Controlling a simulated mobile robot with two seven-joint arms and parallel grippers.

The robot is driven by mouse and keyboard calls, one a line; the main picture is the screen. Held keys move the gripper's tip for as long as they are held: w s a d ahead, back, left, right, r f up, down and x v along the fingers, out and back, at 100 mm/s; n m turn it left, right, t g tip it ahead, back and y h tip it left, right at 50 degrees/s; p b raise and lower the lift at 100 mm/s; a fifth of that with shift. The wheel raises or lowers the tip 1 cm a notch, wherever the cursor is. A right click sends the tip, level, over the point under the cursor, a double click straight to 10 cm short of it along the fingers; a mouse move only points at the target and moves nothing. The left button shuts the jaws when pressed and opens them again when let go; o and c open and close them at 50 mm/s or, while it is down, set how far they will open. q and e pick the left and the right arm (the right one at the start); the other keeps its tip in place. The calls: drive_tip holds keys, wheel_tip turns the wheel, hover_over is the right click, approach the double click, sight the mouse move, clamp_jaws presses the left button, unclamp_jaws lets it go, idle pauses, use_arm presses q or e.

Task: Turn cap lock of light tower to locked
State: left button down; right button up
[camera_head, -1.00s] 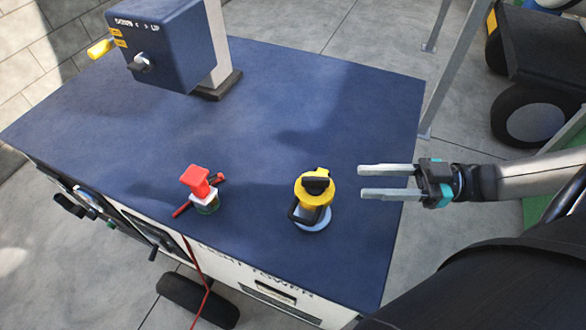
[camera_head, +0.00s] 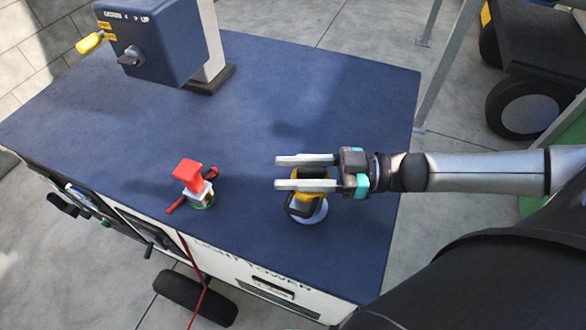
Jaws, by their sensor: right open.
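The light tower (camera_head: 268,65) has a flat dark blue top. A yellow cap with a black lock part (camera_head: 301,206) stands on a pale round base near the front right of this top. My right gripper (camera_head: 283,172) is open, with its two fingers pointing left. I cannot tell whether the fingers touch the cap or how the lock is turned. My left gripper is not in view.
A red and white fitting with a red handle (camera_head: 190,176) stands left of the yellow cap. A blue control box (camera_head: 155,45) on a post rises at the back left. The top's middle and back right are clear. A wheeled cart (camera_head: 535,65) stands beyond at the right.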

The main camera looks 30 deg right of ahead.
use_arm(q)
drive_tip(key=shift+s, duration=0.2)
use_arm(e)
drive_tip(key=shift+c, duration=0.2)
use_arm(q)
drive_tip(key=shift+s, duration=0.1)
use_arm(e)
clamp_jaws()
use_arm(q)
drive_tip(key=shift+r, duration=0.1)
use_arm(e)
drive_tip(key=shift+r+p, duration=0.1)
drive_tip(key=shift+p, duration=0.25)
drive_tip(key=m+t+h+p, duration=0.1)
drive_tip(key=p, duration=0.1)
drive_tip(key=m+t+h+p, duration=0.1)
drive_tip(key=t+p, duration=0.1)
drive_tip(key=m+t+h+p, duration=0.1)
drive_tip(key=p, duration=0.2)
drive_tip(key=shift+w+d+r, duration=0.15)
drive_tip(key=shift+w+d, duration=0.1)
drive_tip(key=shift+w, duration=0.15)
use_arm(q)
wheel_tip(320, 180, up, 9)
drive_tip(key=p, duration=0.1)
use_arm(e)
drive_tip(key=shift+w+d+f+m+t+h, duration=0.1)
drive_tip(key=shift+d+f+m+t+h, duration=0.1)
drive_tip(key=shift+m+t+h, duration=0.45)
